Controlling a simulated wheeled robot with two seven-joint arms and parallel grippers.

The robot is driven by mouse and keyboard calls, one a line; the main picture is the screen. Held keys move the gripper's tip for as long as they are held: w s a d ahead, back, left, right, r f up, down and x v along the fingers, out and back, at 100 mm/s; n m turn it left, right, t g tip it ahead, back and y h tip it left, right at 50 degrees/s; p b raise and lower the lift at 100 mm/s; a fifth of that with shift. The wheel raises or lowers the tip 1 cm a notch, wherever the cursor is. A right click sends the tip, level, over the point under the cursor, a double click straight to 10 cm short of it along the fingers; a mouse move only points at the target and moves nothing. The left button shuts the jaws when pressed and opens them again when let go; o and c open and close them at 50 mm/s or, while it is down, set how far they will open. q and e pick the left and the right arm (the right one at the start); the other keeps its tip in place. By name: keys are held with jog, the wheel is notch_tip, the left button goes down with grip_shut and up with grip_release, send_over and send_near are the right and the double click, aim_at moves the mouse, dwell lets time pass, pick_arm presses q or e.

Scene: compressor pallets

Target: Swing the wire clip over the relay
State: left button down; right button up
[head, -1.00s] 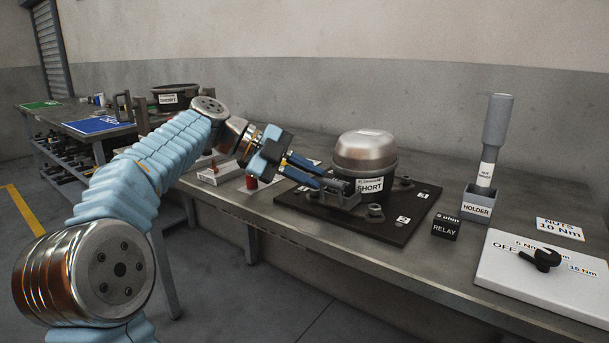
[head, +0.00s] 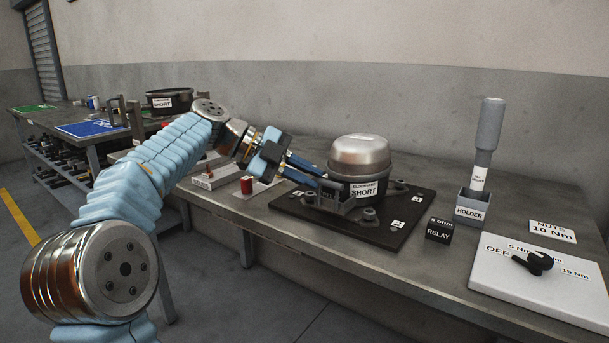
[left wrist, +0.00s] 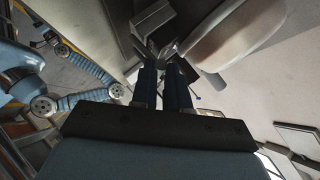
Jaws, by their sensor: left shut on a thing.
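The compressor (head: 359,158), a dark pot with a shiny domed lid marked SHORT, stands on a dark pallet plate (head: 392,234). A grey bracket-like part (head: 330,200) sits at its near left side. My left gripper (head: 322,174) reaches in from the left, its blue fingers at the compressor's side just above this part. It is shut on a thin piece that I take for the wire clip; the fingertips and compressor largely hide it. The left wrist view shows the fingers (left wrist: 165,75) close together against grey metal. A black box marked RELAY (head: 438,232) stands right of the plate. My right gripper is out of view.
A grey holder (head: 470,211) with an upright tool (head: 488,135) and a white board with a black knob (head: 534,263) are at right. A red spool (head: 246,185) and white tray (head: 210,178) lie left of the plate. The bench front strip is clear.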

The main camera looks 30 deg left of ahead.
pick_arm(q)
jog(key=shift+w+d+r, duration=0.1)
jog(key=shift+r, duration=0.1)
jog(key=c, duration=1.5)
grip_release()
jog(key=shift+w, duration=0.15)
jog(key=shift+c, duration=0.2)
jog(key=o, duration=0.4)
jog(key=shift+d, duration=0.1)
jog(key=shift+o, duration=0.4)
jog(key=shift+f, duration=0.1)
jog(key=p+v, duration=0.2)
jog(key=v, duration=1.2)
